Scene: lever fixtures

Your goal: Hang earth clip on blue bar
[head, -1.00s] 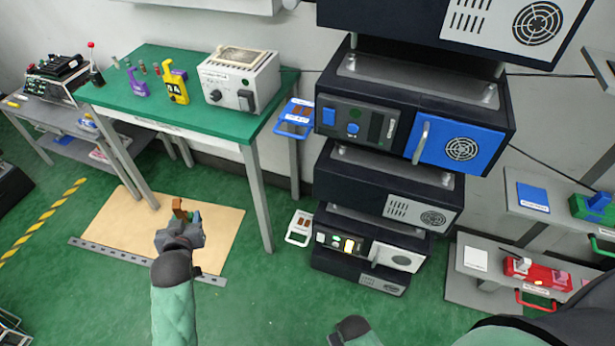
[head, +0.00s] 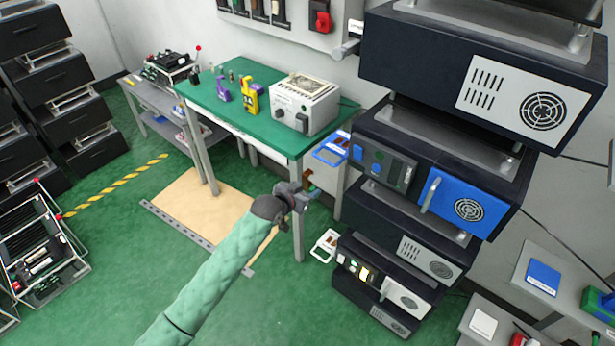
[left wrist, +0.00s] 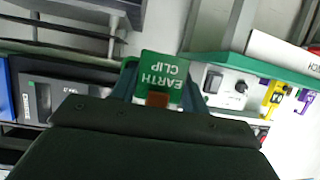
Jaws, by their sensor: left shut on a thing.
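My left gripper (head: 300,192) is shut on the earth clip, in front of the green table's near right leg. The clip's copper-brown part (head: 308,179) shows at the fingertips in the head view. In the left wrist view its green label (left wrist: 162,75) reads "EARTH CLIP", upside down. The blue bar (head: 326,155) is a blue loop with a label plate, on the left side of the tall cabinet stack. The gripper is below and left of it in the picture, apart from it. My right gripper is out of view.
A white loop (head: 325,246) sits lower on the same stack. The green table (head: 230,110) stands left of it, with a grey power box (head: 303,104) and a yellow meter (head: 251,97). The blue-doored cabinet (head: 455,205) is to the right.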

